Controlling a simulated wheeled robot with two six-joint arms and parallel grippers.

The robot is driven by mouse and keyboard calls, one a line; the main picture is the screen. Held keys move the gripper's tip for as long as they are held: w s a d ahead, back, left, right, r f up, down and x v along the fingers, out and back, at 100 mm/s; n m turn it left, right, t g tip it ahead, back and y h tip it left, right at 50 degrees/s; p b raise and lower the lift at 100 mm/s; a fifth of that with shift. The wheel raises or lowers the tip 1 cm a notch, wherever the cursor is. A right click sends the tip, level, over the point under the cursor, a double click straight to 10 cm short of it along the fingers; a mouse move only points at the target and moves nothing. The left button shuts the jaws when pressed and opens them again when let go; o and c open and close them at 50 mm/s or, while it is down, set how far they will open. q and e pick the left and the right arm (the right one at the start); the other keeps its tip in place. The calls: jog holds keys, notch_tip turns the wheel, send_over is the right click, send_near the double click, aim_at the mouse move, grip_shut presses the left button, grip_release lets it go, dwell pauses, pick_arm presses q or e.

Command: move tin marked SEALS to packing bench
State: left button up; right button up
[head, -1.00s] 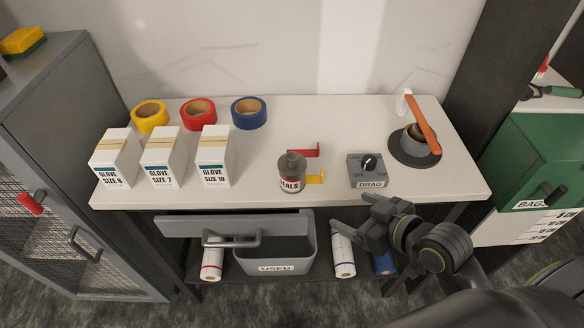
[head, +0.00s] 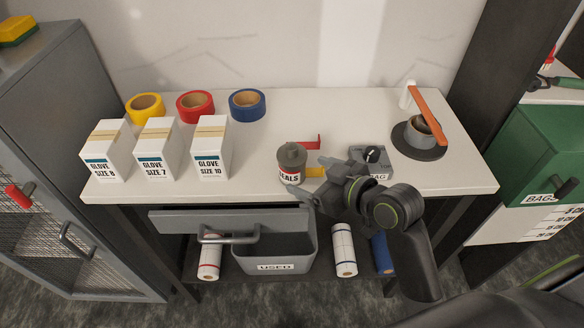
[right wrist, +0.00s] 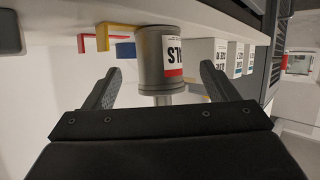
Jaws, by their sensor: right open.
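The grey tin with a red and white label reading SEALS (head: 290,165) stands upright on the white bench top (head: 270,135), near its front edge. It also shows in the right wrist view (right wrist: 152,62), straight ahead between my fingers and beyond them. My right gripper (head: 310,178) is open at the front right of the tin, its fingers pointing towards it. The gripper (right wrist: 157,88) holds nothing, and I see no contact with the tin. My left gripper is not in view. I cannot tell which surface is the packing bench.
Red (head: 312,141) and yellow (head: 317,172) brackets stand close right of the tin. Glove boxes (head: 211,150) and tape rolls stand left. An open drawer (head: 230,221) juts out below. A black disc with an orange lever (head: 426,115) stands right.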

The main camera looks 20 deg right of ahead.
aim_at(293, 143)
jog(key=shift+p+x, duration=0.45)
jog(key=shift+x, duration=3.05)
jog(key=shift+r, duration=0.1)
jog(key=c, duration=1.4)
notch_tip(293, 143, up, 10)
jog(key=shift+d+r+p, duration=0.1)
jog(key=shift+r+p, duration=0.15)
jog(key=shift+p, duration=0.1)
jog(key=shift+s+d+r+m+t+h, duration=0.1)
jog(key=shift+d+r+m+t+h, duration=0.15)
jog(key=shift+d+r+m+h, duration=0.9)
jog(key=shift+s+d+r+m+t+h, duration=0.2)
jog(key=shift+d+r+m+h, duration=0.2)
jog(key=shift+r+m+h, duration=0.8)
jog(key=shift+s+d+r+m+t+h, duration=0.1)
jog(key=shift+d+r+m+t+h, duration=0.2)
jog(key=shift+d+r+h, duration=0.95)
